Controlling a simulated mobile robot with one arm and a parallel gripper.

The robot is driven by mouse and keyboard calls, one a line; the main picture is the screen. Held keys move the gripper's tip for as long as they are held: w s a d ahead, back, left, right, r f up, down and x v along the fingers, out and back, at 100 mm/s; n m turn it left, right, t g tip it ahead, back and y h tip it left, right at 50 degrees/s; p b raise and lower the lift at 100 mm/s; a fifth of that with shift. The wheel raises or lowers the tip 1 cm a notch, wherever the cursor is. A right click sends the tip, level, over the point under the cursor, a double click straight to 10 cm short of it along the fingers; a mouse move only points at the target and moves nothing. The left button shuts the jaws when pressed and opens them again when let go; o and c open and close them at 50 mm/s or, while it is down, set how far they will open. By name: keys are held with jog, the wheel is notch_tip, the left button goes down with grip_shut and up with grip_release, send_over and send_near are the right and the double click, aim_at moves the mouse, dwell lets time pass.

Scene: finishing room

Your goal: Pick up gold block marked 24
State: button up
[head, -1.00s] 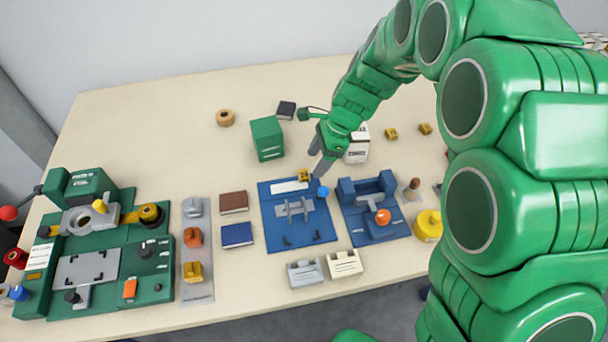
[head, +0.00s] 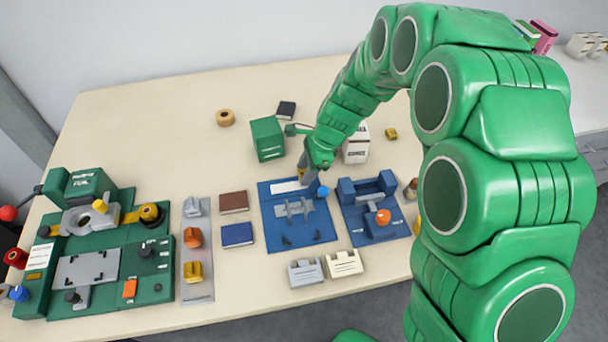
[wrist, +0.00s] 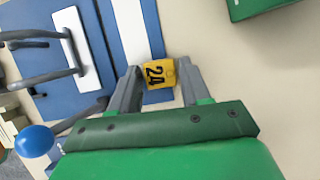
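The gold block marked 24 (wrist: 158,75) shows in the wrist view between the tips of my two grey fingers, its number facing the camera. It is at the far edge of the blue board with the white strip (head: 291,187). My gripper (wrist: 159,67) is open, with one finger on each side of the block. The gaps beside the block are very small, and I cannot tell whether the fingers touch it. In the head view my gripper (head: 303,171) comes down over the board's far edge and hides most of the block.
A green box (head: 267,139) and a white box (head: 356,146) stand behind my gripper. A blue knob (head: 323,191) is close on the right. A second blue fixture (head: 366,207) is further right.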

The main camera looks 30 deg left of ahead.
grip_shut()
jog(key=shift+r, duration=0.1)
